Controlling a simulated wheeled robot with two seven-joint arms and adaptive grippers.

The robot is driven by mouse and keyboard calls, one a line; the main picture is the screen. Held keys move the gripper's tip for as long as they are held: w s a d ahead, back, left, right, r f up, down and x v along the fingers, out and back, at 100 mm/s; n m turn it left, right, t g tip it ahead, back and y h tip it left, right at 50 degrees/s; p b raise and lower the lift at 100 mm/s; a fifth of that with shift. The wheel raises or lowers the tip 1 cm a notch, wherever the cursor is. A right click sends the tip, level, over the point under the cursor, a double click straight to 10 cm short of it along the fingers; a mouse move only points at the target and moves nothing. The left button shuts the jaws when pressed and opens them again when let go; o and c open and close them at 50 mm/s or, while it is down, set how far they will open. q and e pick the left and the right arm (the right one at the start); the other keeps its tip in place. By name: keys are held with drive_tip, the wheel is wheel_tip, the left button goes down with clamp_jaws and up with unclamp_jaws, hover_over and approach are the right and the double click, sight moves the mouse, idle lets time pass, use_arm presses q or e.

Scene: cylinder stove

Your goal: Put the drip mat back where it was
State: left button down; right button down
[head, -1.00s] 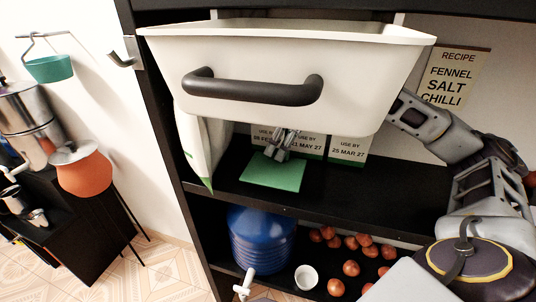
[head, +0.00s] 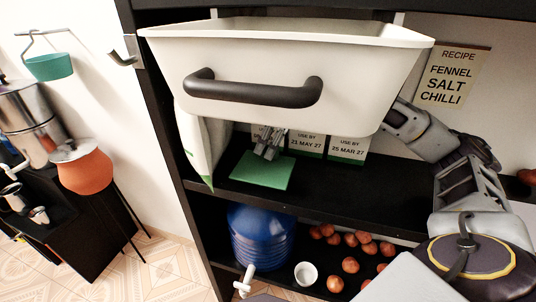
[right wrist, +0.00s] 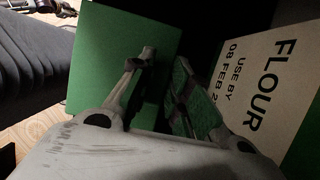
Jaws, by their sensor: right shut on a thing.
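The drip mat, a flat green square (head: 262,170), shows over the middle shelf, below the white drawer bin. In the right wrist view the mat (right wrist: 105,65) spreads behind and beside the fingers. My right gripper (head: 268,152) reaches in from the right behind the bin and is shut on the mat at its rear edge. In the right wrist view the fingers (right wrist: 158,95) hide part of it. I cannot tell whether the mat touches the shelf. My left gripper is not in view.
A white bin (head: 280,70) with a dark handle overhangs the shelf (head: 330,192). Labelled packs (head: 347,150) stand behind the mat, one a flour pack (right wrist: 255,85). A white and green bag (head: 200,145) stands at its left. The shelf's right part is clear.

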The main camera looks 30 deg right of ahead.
wheel_tip(320, 180, down, 2)
drive_tip(key=shift+f, duration=0.5)
use_arm(q)
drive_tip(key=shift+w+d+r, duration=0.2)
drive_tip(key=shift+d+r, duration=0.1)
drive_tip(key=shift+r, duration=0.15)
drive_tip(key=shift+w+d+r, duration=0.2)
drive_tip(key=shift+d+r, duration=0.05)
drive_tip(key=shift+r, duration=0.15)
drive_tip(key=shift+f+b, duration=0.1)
drive_tip(key=shift+b, duration=0.2)
use_arm(e)
drive_tip(key=shift+f, duration=0.1)
drive_tip(key=c, duration=1.3)
unclamp_jaws()
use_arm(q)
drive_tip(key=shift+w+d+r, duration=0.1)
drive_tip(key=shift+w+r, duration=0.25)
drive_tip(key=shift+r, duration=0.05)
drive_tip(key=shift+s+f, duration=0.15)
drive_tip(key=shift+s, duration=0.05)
